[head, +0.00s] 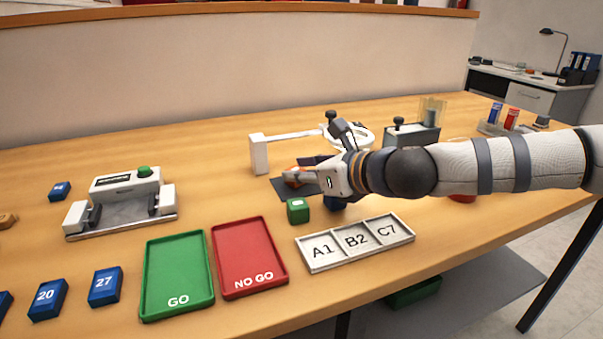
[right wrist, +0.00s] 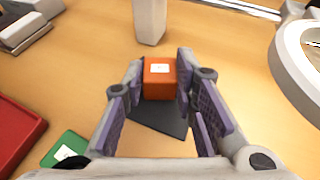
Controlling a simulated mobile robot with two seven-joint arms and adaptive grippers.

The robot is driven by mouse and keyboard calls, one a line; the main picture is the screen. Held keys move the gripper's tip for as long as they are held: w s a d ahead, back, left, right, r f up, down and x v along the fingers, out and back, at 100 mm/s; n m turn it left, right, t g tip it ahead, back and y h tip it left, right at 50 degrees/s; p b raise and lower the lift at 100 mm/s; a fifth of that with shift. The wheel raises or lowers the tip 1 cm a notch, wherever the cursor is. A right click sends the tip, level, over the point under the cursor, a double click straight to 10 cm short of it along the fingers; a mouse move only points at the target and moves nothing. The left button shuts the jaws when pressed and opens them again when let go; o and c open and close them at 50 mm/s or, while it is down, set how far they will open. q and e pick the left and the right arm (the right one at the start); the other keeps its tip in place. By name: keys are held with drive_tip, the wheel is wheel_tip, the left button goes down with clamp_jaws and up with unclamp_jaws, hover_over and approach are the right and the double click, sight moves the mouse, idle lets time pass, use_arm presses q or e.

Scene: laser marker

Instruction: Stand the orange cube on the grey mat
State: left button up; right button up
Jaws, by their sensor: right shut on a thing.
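The orange cube (right wrist: 160,84) sits between the fingers of my right gripper (right wrist: 160,90) in the right wrist view, a white label on its face. The right gripper is shut on it. In the head view the right gripper (head: 305,177) reaches over the dark grey mat (head: 283,192) and mostly hides the cube, of which an orange part (head: 292,180) shows. The mat (right wrist: 160,120) also shows beneath the cube in the right wrist view. I cannot tell whether the cube touches the mat. My left gripper is not in view.
A white post with an arm and ring lamp (head: 259,155) stands behind. The green GO tray (head: 178,275), red NO GO tray (head: 249,258) and A1-B2-C7 tray (head: 318,265) lie in front.

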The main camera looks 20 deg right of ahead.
drive_tip(key=shift+f, duration=0.2)
drive_tip(key=o, duration=0.4)
drive_tip(key=shift+f, duration=0.1)
drive_tip(key=o, duration=0.4)
drive_tip(key=shift+o, duration=0.2)
